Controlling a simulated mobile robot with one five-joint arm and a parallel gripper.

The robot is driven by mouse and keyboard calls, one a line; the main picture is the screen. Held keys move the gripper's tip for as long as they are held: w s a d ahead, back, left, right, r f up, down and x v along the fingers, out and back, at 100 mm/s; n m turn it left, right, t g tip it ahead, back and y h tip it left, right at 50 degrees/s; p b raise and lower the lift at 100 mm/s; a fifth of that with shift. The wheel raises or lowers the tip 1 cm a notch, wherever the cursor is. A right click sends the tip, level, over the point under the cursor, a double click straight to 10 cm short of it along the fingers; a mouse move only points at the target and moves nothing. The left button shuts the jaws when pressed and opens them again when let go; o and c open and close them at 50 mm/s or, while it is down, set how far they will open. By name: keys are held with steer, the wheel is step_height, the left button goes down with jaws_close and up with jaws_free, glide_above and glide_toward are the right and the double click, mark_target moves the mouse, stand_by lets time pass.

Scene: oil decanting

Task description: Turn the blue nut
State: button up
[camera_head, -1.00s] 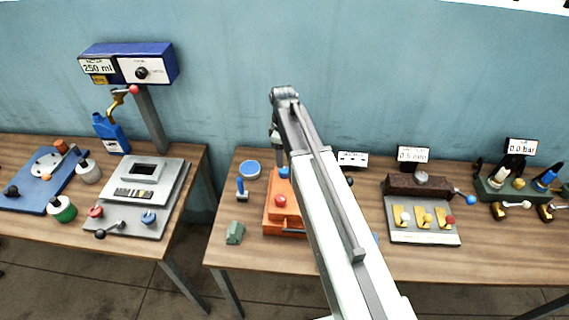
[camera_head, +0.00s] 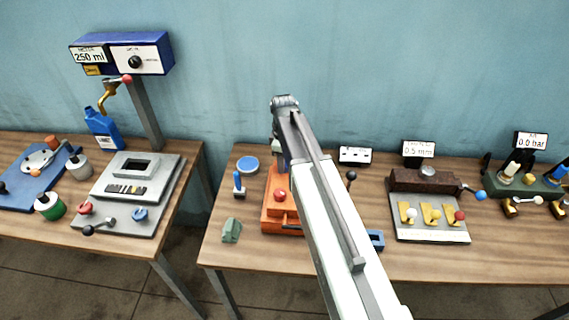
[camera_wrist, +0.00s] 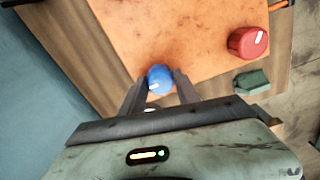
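The blue nut (camera_wrist: 160,77) is a round blue piece with a small white mark, on the orange plate (camera_wrist: 190,30) in the wrist view. My gripper (camera_wrist: 161,79) is over it, with one dark finger on each side of the nut. The fingers stand apart. I cannot tell whether they touch the nut. In the head view my gripper (camera_head: 281,152) is above the back of the orange device (camera_head: 270,221), and my arm hides the nut there.
A red knob (camera_wrist: 247,42) is on the orange plate. A green block (camera_head: 231,230), a blue-handled tool (camera_head: 239,185) and a blue round lid (camera_head: 247,164) lie left of the device. A blue piece (camera_head: 376,239) and a grey-and-brown fixture (camera_head: 432,231) are to the right.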

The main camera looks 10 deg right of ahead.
jaws_close()
steer(key=m, duration=0.5)
steer(key=shift+m, duration=0.3)
steer(key=m, duration=1.1)
steer(key=shift+m, duration=0.4)
steer(key=m, duration=0.6)
steer(key=shift+m, duration=0.4)
